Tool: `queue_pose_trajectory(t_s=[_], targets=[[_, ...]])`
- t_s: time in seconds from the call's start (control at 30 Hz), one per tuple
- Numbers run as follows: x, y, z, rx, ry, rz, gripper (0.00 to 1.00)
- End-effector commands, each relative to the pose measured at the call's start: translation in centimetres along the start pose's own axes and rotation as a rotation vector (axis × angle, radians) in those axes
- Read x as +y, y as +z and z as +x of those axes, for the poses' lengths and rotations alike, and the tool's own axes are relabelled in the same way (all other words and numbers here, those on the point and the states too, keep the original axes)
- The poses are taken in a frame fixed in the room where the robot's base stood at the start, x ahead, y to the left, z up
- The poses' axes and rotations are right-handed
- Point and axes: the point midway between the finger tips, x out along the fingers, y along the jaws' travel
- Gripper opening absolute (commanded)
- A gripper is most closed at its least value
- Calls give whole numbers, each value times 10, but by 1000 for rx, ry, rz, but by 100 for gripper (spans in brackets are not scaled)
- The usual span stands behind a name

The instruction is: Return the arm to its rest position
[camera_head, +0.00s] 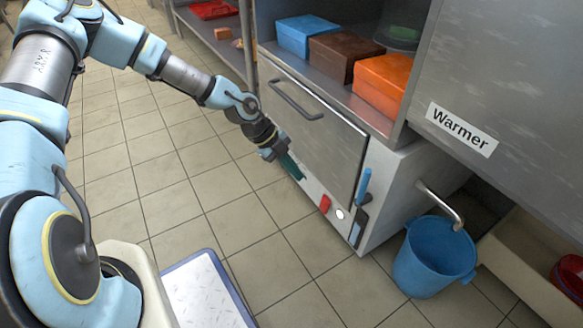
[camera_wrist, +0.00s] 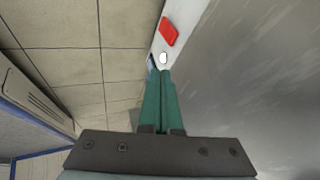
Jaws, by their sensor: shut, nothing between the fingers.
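My arm reaches from the left side of the head view across to the front of the grey warmer cabinet (camera_head: 320,135). My gripper (camera_head: 296,172) is at the arm's end, low in front of the cabinet door, pointing down and to the right. Its green fingers are together and empty, and they also show in the wrist view (camera_wrist: 160,75). A red switch (camera_head: 325,204) and a white round knob (camera_head: 340,214) sit on the cabinet's lower panel, beyond the fingertips. In the wrist view the red switch (camera_wrist: 169,31) lies ahead of the fingers.
Blue (camera_head: 307,35), brown (camera_head: 342,56) and orange (camera_head: 385,84) boxes stand on the shelf above the door. The door has a bar handle (camera_head: 293,100). A blue bucket (camera_head: 430,258) stands on the floor at right.

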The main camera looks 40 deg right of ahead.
Motion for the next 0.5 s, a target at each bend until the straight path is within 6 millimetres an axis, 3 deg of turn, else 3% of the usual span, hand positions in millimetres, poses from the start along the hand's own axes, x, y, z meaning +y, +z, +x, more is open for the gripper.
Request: queue_pose_trajectory(t_s=[0.3, 0.37, 0.5], targets=[[3, 2, -4, -9, 8, -19, 0], [9, 4, -13, -26, 22, -60, 0], [38, 16, -55, -113, 79, -279, 0]])
